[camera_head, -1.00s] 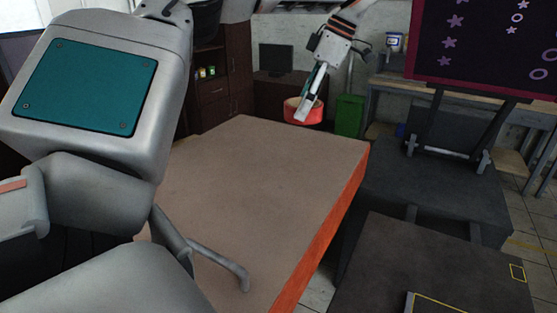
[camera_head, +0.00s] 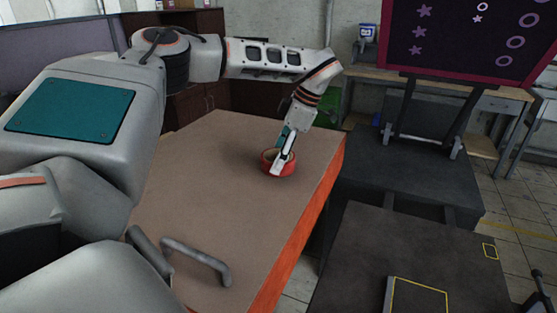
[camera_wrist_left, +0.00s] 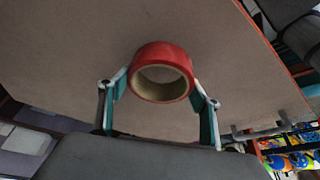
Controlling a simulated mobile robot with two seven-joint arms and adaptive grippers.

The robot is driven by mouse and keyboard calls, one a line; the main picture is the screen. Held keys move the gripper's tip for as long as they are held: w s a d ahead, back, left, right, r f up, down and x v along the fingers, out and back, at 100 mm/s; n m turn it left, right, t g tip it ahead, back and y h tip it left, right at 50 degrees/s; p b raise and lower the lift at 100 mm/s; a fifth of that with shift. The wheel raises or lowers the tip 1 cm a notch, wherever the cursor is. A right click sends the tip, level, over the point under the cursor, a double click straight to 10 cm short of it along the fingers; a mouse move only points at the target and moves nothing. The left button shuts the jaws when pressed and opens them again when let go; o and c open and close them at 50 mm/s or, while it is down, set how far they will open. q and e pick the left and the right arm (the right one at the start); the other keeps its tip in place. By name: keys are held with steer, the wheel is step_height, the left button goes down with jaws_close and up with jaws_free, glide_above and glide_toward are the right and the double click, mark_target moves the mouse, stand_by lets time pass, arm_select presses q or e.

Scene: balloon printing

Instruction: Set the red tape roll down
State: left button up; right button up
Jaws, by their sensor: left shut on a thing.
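The red tape roll (camera_head: 284,171) is over the far right part of the brown table (camera_head: 215,175), near its orange edge. It is low, at or just above the tabletop; I cannot tell whether it touches. My left gripper (camera_head: 280,162) reaches down from above and is shut on the roll. In the left wrist view the roll (camera_wrist_left: 147,55) sits between the two fingers (camera_wrist_left: 162,85), its pale inner ring facing the camera. My right gripper does not show.
The tabletop around the roll is clear. A dark platform (camera_head: 385,180) and a lower dark one with yellow outlines (camera_head: 355,235) stand to the right of the table. A dark board with stars and rings (camera_head: 465,40) stands behind them.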

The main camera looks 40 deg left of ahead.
arm_select(q)
steer(key=shift+w+f, duration=0.1)
steer(key=shift+f, duration=0.65)
steer(key=o, duration=1.1)
steer(key=shift+f, duration=0.1)
steer(key=v, duration=1.2)
steer(key=shift+a, duration=0.1)
